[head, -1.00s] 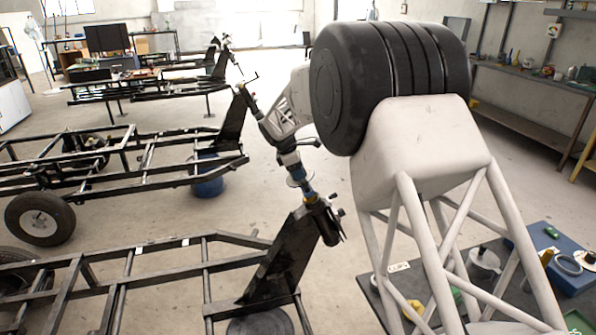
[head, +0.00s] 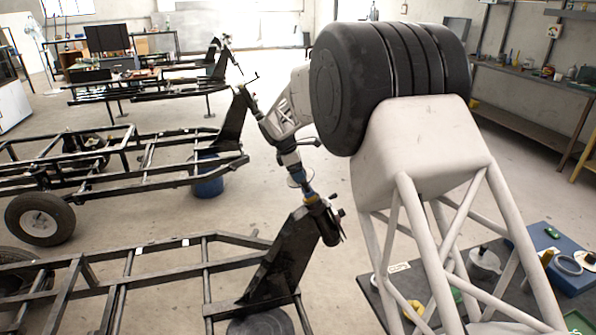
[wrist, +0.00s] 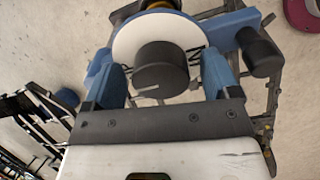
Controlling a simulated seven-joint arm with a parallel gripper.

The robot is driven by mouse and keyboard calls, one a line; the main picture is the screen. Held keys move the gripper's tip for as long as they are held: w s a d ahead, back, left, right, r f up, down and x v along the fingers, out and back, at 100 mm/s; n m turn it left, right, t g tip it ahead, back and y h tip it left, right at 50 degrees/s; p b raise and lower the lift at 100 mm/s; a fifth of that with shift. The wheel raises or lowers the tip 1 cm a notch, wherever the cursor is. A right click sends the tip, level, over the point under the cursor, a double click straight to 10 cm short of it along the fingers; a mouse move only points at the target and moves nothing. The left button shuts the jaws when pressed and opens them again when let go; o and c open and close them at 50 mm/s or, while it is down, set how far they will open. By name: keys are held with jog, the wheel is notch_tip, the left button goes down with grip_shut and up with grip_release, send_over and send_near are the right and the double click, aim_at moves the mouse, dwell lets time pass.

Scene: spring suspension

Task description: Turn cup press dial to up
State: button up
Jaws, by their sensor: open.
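The dark grey round dial (wrist: 172,76) sits in the middle of the wrist view, with a thin pale mark on its face near its lower left. Behind it is a white disc (wrist: 124,45), also small in the head view (head: 294,181). My gripper (wrist: 158,75) is open, with one blue finger left of the dial and one right of it. I cannot tell whether either finger touches the dial. In the head view, the fingers are too small to make out.
A blue arm (wrist: 232,36) with a black cylinder (wrist: 260,53) stands beside the right finger. In the head view, the disc is near the top of a black upright plate (head: 283,254) on a dark frame (head: 140,250). A cluttered table (head: 505,300) is at lower right.

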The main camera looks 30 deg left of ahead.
jog(key=v, duration=0.8)
jog(key=shift+f, duration=0.1)
jog(key=shift+d, duration=0.15)
dwell(0.4)
jog(key=shift+w+d+r, duration=0.1)
jog(key=shift+d+r, duration=0.1)
jog(key=shift+d, duration=0.05)
jog(key=s+d+r+m+y, duration=0.1)
jog(key=s+d+r+m, duration=0.35)
jog(key=d, duration=0.95)
jog(key=s+d+r+m+g, duration=0.1)
jog(key=s+d+r+m, duration=0.35)
jog(key=d, duration=0.95)
jog(key=s+d+r+m+y, duration=0.1)
jog(key=s+d+r+m, duration=0.3)
jog(key=d, duration=1)
jog(key=s+d+m, duration=0.5)
jog(key=s+d, duration=0.9)
jog(key=d, duration=0.1)
jog(key=s+d+f+m, duration=0.3)
jog(key=s+d, duration=0.1)
jog(key=s, duration=0.5)
jog(key=s+d+f+m+y, duration=0.1)
jog(key=s+d+f+m, duration=0.3)
jog(key=s, duration=0.4)
jog(key=shift+s, duration=0.35)
